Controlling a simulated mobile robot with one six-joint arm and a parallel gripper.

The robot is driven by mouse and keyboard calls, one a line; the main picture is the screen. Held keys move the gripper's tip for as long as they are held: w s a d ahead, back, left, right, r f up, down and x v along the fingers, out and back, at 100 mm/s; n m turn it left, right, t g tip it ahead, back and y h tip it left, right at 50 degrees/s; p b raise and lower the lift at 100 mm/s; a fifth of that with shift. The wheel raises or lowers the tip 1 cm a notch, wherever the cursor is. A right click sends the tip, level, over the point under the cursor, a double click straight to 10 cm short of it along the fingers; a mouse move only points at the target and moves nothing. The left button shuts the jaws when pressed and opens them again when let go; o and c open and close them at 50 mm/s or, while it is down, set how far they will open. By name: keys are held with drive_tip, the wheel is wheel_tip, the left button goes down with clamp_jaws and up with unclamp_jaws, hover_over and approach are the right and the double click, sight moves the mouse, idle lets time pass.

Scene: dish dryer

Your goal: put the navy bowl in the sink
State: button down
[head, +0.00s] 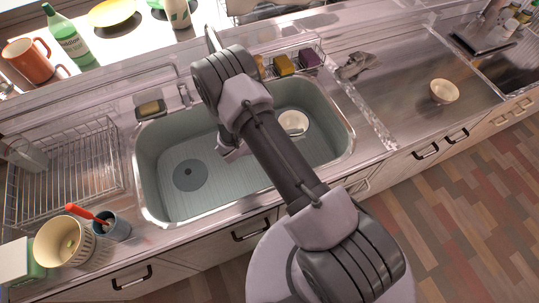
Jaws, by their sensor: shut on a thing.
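My gripper (233,149) shows only as a pale part at the left edge of my arm, over the middle of the sink. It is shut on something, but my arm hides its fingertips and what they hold. I cannot make out a navy bowl anywhere in the head view. The grey-green sink (165,205) is open below my arm, with a dark round drain at its left. A white bowl (293,122) sits in the right part of the sink, just right of my arm.
A wire rack (90,165) stands left of the sink, with a cream container (65,245) and a cup with a red-handled brush (112,227) in front. A small cream bowl (444,91) stands on the right counter. A sponge caddy (290,65) and the tap (185,95) line the back.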

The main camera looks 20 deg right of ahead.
drive_tip(key=shift+n+t, duration=0.3)
drive_tip(key=f+b, duration=0.1)
drive_tip(key=f, duration=0.2)
drive_tip(key=f+b, duration=0.1)
drive_tip(key=f, duration=0.3)
drive_tip(key=f+b, duration=0.2)
drive_tip(key=f, duration=0.2)
drive_tip(key=shift+w+a, duration=0.4)
drive_tip(key=shift+r, duration=0.15)
drive_tip(key=c, duration=1.5)
unclamp_jaws()
drive_tip(key=shift+o, duration=0.2)
